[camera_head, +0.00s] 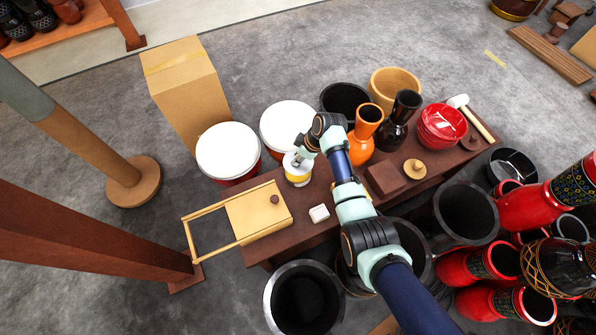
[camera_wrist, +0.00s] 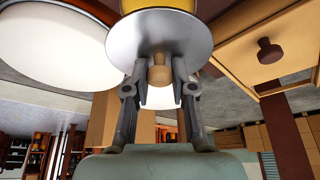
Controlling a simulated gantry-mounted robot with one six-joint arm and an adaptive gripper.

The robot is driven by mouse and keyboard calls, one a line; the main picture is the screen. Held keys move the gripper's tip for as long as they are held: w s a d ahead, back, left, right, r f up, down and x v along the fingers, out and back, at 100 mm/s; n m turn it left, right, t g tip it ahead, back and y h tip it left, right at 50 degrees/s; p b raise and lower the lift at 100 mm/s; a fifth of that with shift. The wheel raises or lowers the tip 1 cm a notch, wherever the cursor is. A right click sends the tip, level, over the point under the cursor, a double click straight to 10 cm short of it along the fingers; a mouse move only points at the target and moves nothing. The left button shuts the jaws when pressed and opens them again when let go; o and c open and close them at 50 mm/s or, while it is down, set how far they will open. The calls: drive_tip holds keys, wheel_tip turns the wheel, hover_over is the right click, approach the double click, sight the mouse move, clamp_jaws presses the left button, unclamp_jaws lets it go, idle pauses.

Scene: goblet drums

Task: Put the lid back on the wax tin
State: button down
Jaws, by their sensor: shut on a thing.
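The wax tin (camera_head: 298,180), with a yellow band, stands on the dark red-brown bench, beside the white-headed drums. Its yellow side also shows at the top edge of the wrist view (camera_wrist: 160,3). The lid (camera_wrist: 150,28) is a silvery disc with a small wooden knob (camera_wrist: 160,70). My gripper (camera_wrist: 160,88) is shut on the knob, one finger on each side. In the head view my gripper (camera_head: 301,156) is right over the tin, and the lid is largely hidden there. The lid lies over the tin's top; I cannot tell whether they touch.
Two white-headed drums (camera_head: 228,150) (camera_head: 289,127) stand close behind and left. A wooden box with a knobbed panel (camera_head: 258,211) lies at the bench's left end. A white block (camera_head: 319,213) is in front. Orange (camera_head: 364,138) and black goblet drums (camera_head: 398,122) stand right of my arm.

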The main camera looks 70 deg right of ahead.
sight(298, 167)
drive_tip(key=shift+f+b, duration=1.55)
drive_tip(key=shift+f, duration=1.8)
drive_tip(key=shift+f, duration=0.3)
drive_tip(key=c, duration=1)
unclamp_jaws()
drive_tip(key=shift+o, duration=0.2)
drive_tip(key=shift+r, duration=0.35)
drive_tip(key=p+v, duration=0.7)
drive_tip(key=v, duration=0.5)
drive_tip(key=shift+w, duration=0.1)
